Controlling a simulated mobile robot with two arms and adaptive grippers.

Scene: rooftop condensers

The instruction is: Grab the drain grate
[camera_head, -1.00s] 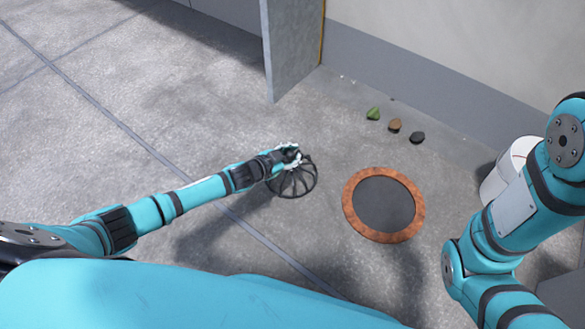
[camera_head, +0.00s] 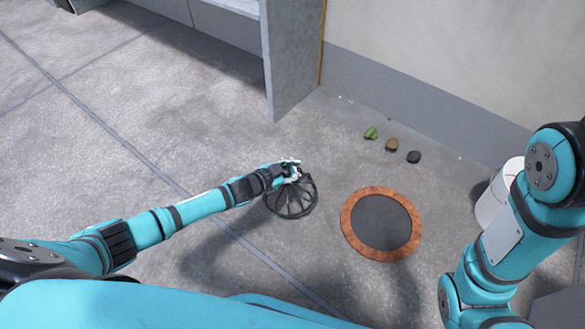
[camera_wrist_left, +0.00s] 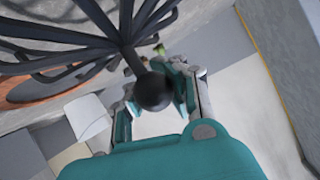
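The drain grate (camera_head: 290,208) is a dark, ribbed dome left of the copper-coloured ring in the head view. In the left wrist view its ribs (camera_wrist_left: 75,50) fan out from a round black knob (camera_wrist_left: 153,91). My left gripper (camera_head: 291,171) is at the top of the grate, partly covering it. In the wrist view its fingers (camera_wrist_left: 157,105) stand apart on both sides of the knob; I see no clear sign of them closed on it. My right arm shows at the right of the head view, but its gripper is out of the picture.
A copper-coloured ring (camera_head: 409,241) around a dark round opening (camera_head: 382,222) lies right of the grate. A green leaf-like piece (camera_head: 371,133), a brown stone (camera_head: 392,145) and a dark stone (camera_head: 414,157) lie behind it. A white bucket (camera_head: 492,203) stands near my right arm. A grey panel (camera_head: 294,60) stands behind.

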